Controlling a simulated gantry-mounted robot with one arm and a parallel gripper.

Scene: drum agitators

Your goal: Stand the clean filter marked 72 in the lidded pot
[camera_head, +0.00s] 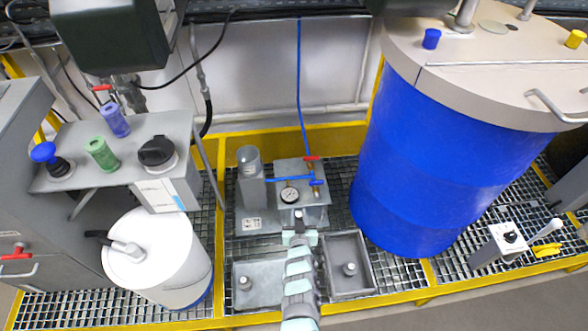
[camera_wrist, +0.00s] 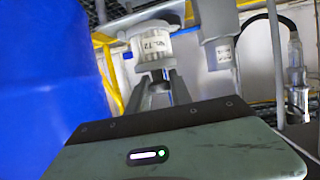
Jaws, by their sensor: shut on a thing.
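My gripper (camera_wrist: 158,92) is shut on a pale cylinder marked 72, the clean filter (camera_wrist: 155,45), and holds it upright by its grey lower end. In the head view my gripper (camera_head: 298,225) is low over the grating, just in front of the gauge block; the filter is hard to make out there. A grey upright pot (camera_head: 250,180) stands to the left of the gauge, apart from my gripper. Its top looks open, but its inside is not clear. A black lid-like cap (camera_head: 157,152) sits on the shelf at left.
Two shallow grey trays (camera_head: 241,302) flank my arm. The gauge (camera_head: 289,195) has blue pipes and red handles. A large blue drum (camera_head: 425,170) stands right, a white drum (camera_head: 160,265) left. A green cylinder (camera_head: 101,153) and a purple one (camera_head: 115,120) stand on the shelf (camera_head: 75,175).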

